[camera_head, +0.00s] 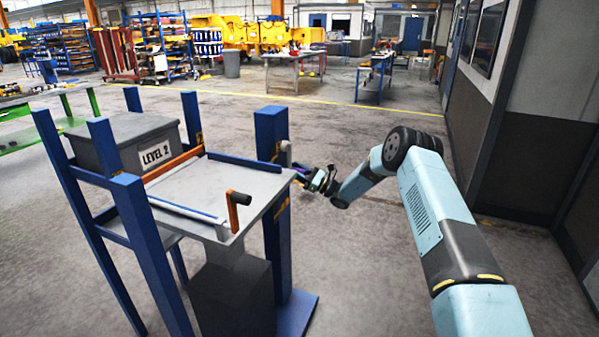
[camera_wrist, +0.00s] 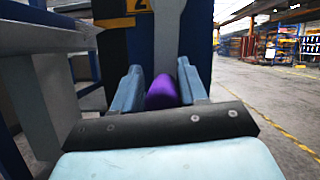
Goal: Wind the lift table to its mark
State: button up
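The lift table (camera_head: 205,188) has a grey top between blue posts, at left centre in the head view. An orange crank handle (camera_head: 236,212) stands at its front right corner. An orange bar (camera_head: 173,164) crosses behind the top. My gripper (camera_head: 306,176) is right of the table, beside the right blue post (camera_head: 271,131), apart from the orange crank. In the wrist view, a rounded purple thing (camera_wrist: 162,92) lies between its two fingers (camera_wrist: 160,84). I cannot tell whether they grip it. A yellow mark reading "2" (camera_wrist: 143,6) is on the blue post ahead.
A grey box labelled "LEVEL 2" (camera_head: 125,143) sits behind the table. A green-framed table (camera_head: 35,130) is at far left. A dark-and-light wall (camera_head: 510,130) stands on the right.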

jog(key=shift+a, duration=0.1)
grip_shut()
